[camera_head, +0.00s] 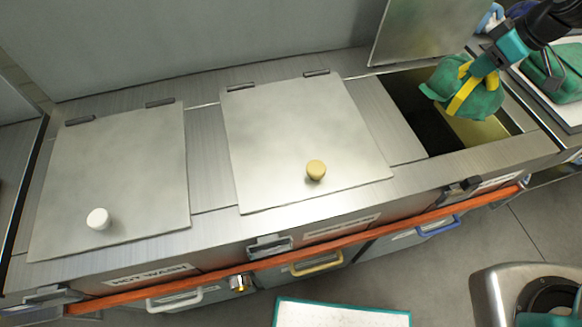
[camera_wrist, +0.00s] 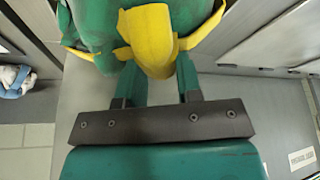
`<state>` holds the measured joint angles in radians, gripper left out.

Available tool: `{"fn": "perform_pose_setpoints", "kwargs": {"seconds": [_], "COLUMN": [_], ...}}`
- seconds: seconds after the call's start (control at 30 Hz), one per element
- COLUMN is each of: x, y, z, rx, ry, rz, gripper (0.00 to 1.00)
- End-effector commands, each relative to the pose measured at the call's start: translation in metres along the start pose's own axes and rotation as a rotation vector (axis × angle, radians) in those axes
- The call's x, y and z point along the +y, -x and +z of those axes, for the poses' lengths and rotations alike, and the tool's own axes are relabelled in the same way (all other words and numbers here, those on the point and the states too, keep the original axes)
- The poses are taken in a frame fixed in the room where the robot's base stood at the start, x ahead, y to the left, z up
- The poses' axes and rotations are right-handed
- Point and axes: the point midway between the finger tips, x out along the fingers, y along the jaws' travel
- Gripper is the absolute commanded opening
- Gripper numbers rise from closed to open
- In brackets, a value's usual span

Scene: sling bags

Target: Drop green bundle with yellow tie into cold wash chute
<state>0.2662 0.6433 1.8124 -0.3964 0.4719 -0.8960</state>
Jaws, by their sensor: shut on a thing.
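My gripper (camera_head: 477,72) is shut on the yellow tie of the green bundle (camera_head: 482,101). The bundle hangs over the right-hand part of the open chute (camera_head: 425,117), at the right of the metal counter. The chute's lid (camera_head: 425,30) stands raised behind it. The drawer below has a blue handle (camera_head: 438,226); the chute's label is too small to read. In the wrist view the green bundle (camera_wrist: 90,28) and its yellow tie (camera_wrist: 148,40) are at the fingers (camera_wrist: 160,75). The bundle hides part of the opening.
Two shut lids lie to the left, one with a tan knob (camera_head: 316,170), one with a white knob (camera_head: 98,219). Another green bundle (camera_head: 553,75) lies on a tray at the right. An orange rail (camera_head: 330,246) runs along the counter front.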

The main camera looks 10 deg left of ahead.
Motion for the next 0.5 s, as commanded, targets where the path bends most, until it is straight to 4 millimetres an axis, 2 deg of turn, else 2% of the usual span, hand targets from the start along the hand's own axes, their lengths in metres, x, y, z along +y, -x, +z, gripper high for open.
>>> {"fn": "perform_pose_setpoints", "kwargs": {"seconds": [0.3,0.5], "x": [-0.001,-0.001], "y": [-0.038,-0.049], "z": [0.014,0.019], "rx": [0.000,0.001], "ry": [0.003,0.003], "rz": [-0.002,0.000], "gripper": [0.00,0.00]}}
